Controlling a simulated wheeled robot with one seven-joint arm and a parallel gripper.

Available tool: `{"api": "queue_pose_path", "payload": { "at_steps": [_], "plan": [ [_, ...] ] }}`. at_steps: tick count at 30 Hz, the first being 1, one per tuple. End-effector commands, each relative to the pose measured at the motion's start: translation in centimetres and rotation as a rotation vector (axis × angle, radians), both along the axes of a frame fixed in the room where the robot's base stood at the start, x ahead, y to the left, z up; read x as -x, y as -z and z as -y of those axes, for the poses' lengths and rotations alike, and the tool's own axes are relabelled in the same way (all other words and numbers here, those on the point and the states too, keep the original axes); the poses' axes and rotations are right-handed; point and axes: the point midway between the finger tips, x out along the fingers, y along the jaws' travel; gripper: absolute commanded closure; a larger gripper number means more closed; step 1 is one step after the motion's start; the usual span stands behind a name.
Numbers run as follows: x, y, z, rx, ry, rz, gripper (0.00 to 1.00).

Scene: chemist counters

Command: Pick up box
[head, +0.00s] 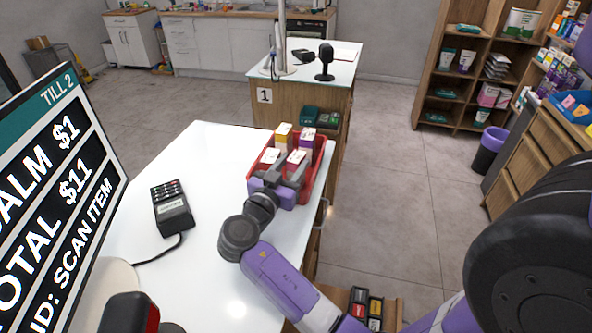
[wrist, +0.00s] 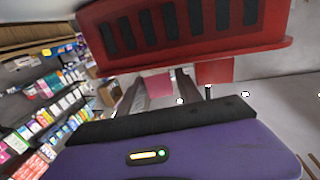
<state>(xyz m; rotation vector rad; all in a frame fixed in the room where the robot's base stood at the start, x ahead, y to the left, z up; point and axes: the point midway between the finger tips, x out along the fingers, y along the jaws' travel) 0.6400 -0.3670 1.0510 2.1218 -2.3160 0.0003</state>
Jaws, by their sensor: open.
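A red basket (head: 325,160) stands at the right end of the white counter. In it are several upright boxes: one with yellow (head: 283,136), one with purple (head: 306,139), and two with white tops, one at the left (head: 270,155) and one at the right (head: 297,157). My gripper (head: 289,175) is at the basket's near side, close to the two nearer boxes. In the wrist view its open fingers (wrist: 160,92) show with a pink patch (wrist: 156,84) between them; I cannot tell whether it is a box between the jaws or behind them. The slotted red basket wall (wrist: 185,28) fills the top.
A till screen (head: 65,160) stands at the left. A corded card terminal (head: 172,208) lies on the white counter (head: 215,150). A second counter (head: 340,72) stands behind the basket. Shelves (head: 475,65) and a purple bin (head: 487,150) are at the right. The floor between is clear.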

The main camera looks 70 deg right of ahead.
Motion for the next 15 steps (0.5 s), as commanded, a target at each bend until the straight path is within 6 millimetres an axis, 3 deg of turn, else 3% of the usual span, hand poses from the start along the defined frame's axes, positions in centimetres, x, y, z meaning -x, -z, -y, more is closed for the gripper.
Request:
{"api": "queue_pose_path", "payload": {
  "at_steps": [9, 15],
  "plan": [
    [0.4, -0.3, 4.1, 0.000, 0.004, -0.001, 0.58],
    [0.5, 0.0, 4.9, 0.000, 0.001, 0.000, 0.58]
  ]
}}
